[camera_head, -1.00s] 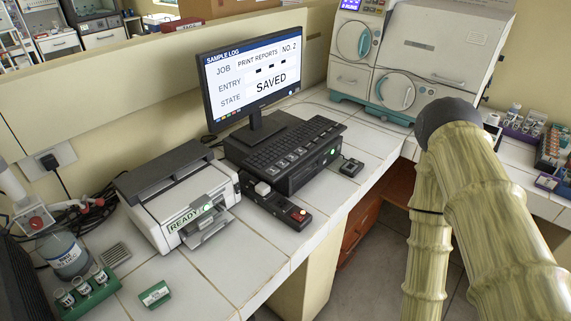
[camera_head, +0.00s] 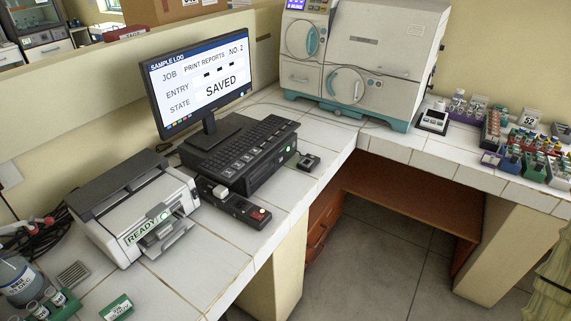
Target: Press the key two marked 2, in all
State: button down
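The black keyboard (camera_head: 240,145) lies on a dark box in front of the monitor (camera_head: 203,80). A row of larger marked keys (camera_head: 240,164) runs along its front edge; their marks are too small to read, so I cannot tell which is the 2. The screen reads SAMPLE LOG, JOB PRINT REPORTS NO. 2, ENTRY with several dashes, STATE SAVED.
A printer (camera_head: 140,215) showing READY stands left of the keyboard. A small black unit with a red button (camera_head: 258,214) lies in front. A white incubator (camera_head: 360,60) stands behind, and racks of tubes (camera_head: 525,150) stand right. Open floor lies between the counters.

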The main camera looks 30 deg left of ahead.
aim_at(238, 165)
jog(key=z, duration=0.1)
jog(key=k, duration=0.65)
jog(key=u, duration=1.2)
jog(key=i, duration=0.45)
